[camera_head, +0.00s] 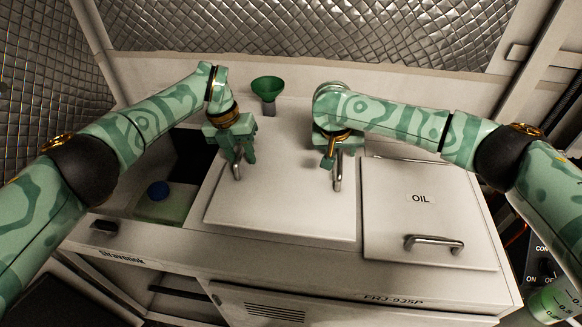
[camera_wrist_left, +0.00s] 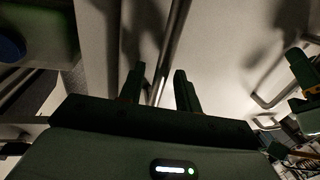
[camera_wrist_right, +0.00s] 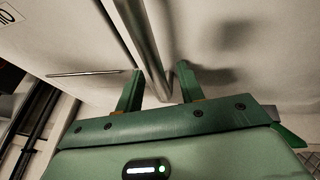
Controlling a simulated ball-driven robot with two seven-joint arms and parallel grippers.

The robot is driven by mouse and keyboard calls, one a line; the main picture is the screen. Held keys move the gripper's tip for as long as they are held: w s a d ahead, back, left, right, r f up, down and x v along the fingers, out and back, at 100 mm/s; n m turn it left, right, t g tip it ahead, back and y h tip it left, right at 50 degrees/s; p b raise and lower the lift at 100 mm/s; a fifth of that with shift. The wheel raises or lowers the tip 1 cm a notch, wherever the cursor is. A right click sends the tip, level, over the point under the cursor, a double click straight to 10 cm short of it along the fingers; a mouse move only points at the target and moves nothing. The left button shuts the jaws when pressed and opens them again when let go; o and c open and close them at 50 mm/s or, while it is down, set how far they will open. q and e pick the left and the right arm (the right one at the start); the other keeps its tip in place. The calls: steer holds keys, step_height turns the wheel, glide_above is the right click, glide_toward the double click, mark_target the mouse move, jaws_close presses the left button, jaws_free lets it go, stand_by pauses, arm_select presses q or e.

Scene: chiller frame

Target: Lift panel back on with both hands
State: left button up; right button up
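The white panel (camera_head: 285,212) lies on the chiller's top in the head view, right of an open compartment. It has a left metal handle (camera_head: 237,168) and a right metal handle (camera_head: 338,172). My left gripper (camera_head: 243,156) is over the left handle; in the left wrist view its fingers (camera_wrist_left: 160,82) are apart, with the handle bar (camera_wrist_left: 168,55) running between them. My right gripper (camera_head: 333,158) is over the right handle; in the right wrist view its fingers (camera_wrist_right: 160,85) are apart, with the handle bar (camera_wrist_right: 142,45) between them. Each bar shows gaps to the fingers.
A closed lid marked OIL (camera_head: 422,225) with a metal handle (camera_head: 434,243) is at right. A green funnel (camera_head: 268,87) stands behind the panel. A quilted metallic wall (camera_head: 300,35) closes the back.

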arm_select(q)
steer(key=shift+w+a+f, duration=0.1)
steer(key=shift+c, duration=1.3)
arm_select(e)
steer(key=shift+w, duration=0.1)
steer(key=shift+c, duration=1.2)
arm_select(q)
jaws_close()
arm_select(e)
steer(key=c, duration=0.5)
jaws_close()
arm_select(q)
steer(key=shift+w, duration=0.1)
arm_select(e)
steer(key=shift+w+r, duration=0.1)
